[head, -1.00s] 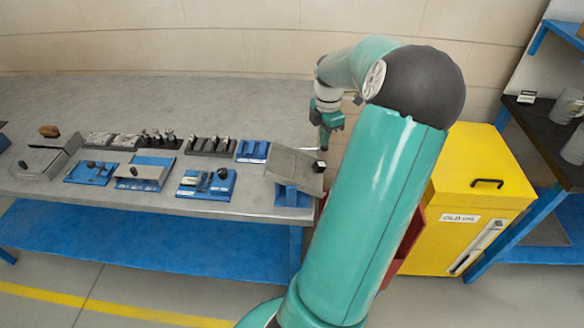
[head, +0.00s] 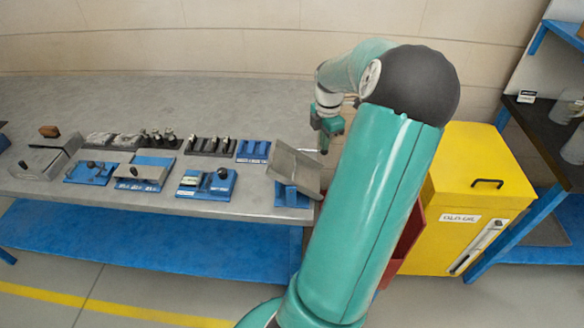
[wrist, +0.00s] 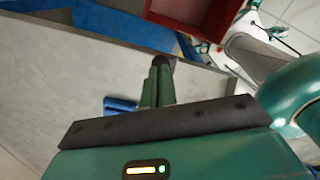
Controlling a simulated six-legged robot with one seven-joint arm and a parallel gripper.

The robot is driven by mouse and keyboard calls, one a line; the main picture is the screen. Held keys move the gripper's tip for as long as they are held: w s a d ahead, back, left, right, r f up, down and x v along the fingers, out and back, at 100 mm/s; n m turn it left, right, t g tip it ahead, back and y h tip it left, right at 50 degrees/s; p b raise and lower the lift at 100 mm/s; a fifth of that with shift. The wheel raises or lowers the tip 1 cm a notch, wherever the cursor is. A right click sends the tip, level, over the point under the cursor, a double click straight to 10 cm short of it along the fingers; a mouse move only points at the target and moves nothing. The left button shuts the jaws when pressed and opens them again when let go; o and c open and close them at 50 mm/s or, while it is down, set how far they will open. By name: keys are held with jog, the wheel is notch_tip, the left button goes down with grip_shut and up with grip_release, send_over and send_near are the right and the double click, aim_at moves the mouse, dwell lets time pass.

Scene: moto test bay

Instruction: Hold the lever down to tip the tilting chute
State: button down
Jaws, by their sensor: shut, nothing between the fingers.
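The tilting chute (head: 295,168) is a grey tray on a blue base (head: 291,196) at the bench's right end, and its tray stands tilted in the head view. My gripper (head: 324,149) is shut and empty, pointing down beside the chute's upper right edge. In the wrist view, its green fingers (wrist: 157,85) reach to a dark rounded piece (wrist: 163,62) that looks like the lever's knob. The tips seem to touch it, but I cannot be sure. The lever does not show clearly in the head view.
Several blue and grey fixtures with knobs, such as a blue plate (head: 206,183), stand left of the chute on the grey bench (head: 225,208). A red bin (head: 407,236) and a yellow cabinet (head: 478,190) stand to the right. The bench behind the fixtures is clear.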

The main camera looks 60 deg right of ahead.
notch_tip(320, 180, up, 9)
dwell(1.3)
dwell(0.4)
jog(key=w+a+r+m+h, duration=0.15)
jog(key=w+a, duration=0.25)
jog(key=a, duration=0.5)
jog(key=w+a+r+m, duration=0.2)
jog(key=w+a+r, duration=0.15)
jog(key=a, duration=0.45)
jog(key=w+a+r+m+h, duration=0.1)
jog(key=w+a, duration=0.4)
jog(key=a, duration=0.4)
jog(key=s+a+m+t+y, duration=0.1)
jog(key=s+a+m+t, duration=0.1)
jog(key=a, duration=1)
jog(key=s+a+m+t+y, duration=0.1)
jog(key=s+a+m+t, duration=0.2)
jog(key=a, duration=0.8)
jog(key=s+m, duration=0.2)
jog(key=shift+s+a+r+t, duration=0.15)
jog(key=shift+s+a+t, duration=0.15)
jog(key=shift+s+a, duration=0.05)
